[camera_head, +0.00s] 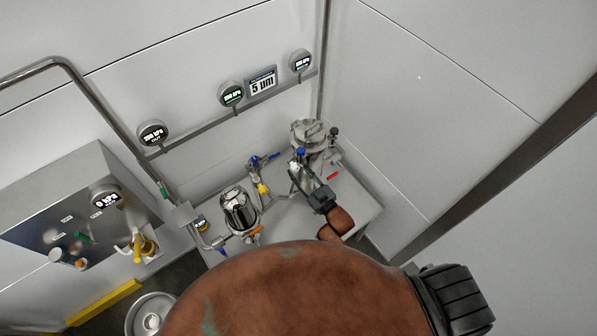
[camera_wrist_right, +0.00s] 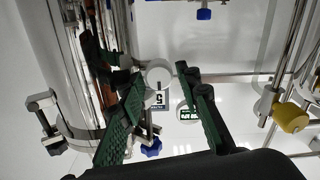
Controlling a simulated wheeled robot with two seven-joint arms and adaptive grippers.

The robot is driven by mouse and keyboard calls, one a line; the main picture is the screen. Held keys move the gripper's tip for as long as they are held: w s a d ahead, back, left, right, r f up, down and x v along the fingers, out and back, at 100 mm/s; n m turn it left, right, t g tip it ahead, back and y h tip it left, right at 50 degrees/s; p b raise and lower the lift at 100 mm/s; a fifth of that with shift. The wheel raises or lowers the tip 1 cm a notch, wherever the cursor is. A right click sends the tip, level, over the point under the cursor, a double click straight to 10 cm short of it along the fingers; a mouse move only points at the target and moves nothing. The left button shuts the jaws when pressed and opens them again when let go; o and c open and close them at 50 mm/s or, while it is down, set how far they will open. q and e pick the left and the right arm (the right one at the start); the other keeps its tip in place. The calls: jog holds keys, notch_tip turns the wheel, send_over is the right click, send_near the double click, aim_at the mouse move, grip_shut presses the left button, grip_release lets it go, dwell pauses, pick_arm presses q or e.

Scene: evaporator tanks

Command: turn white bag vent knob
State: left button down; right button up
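My right gripper (camera_head: 297,172) reaches in beside the steel filter housing (camera_head: 308,134) at the back right of the bench. In the right wrist view its two green-padded fingers (camera_wrist_right: 165,95) stand apart. A round white-grey knob-like piece (camera_wrist_right: 158,74) shows in the gap between them, near the fingertips. I cannot tell whether it is the bag vent knob, or whether either finger touches it. A blue knob (camera_head: 300,152) shows at the gripper's tip in the head view. The white knob cannot be made out there. My left gripper is not in view.
A shiny steel vessel (camera_head: 239,210) stands left of the gripper, with a yellow-handled valve (camera_head: 263,189) between them. A red handle (camera_head: 333,176) is close on the right. Gauges (camera_head: 231,93) line the wall rail behind. A control box (camera_head: 60,215) is at far left.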

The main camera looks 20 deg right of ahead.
jog(key=shift+c, duration=0.7)
grip_shut()
jog(key=shift+m, duration=0.4)
jog(key=shift+m+p, duration=0.5)
jog(key=shift+m, duration=0.4)
jog(key=m, duration=0.2)
jog(key=shift+d+m+p, duration=0.1)
jog(key=shift+m+p, duration=0.2)
jog(key=shift+p, duration=0.05)
jog(key=m, duration=0.4)
jog(key=shift+m, duration=0.4)
jog(key=shift+f, duration=0.1)
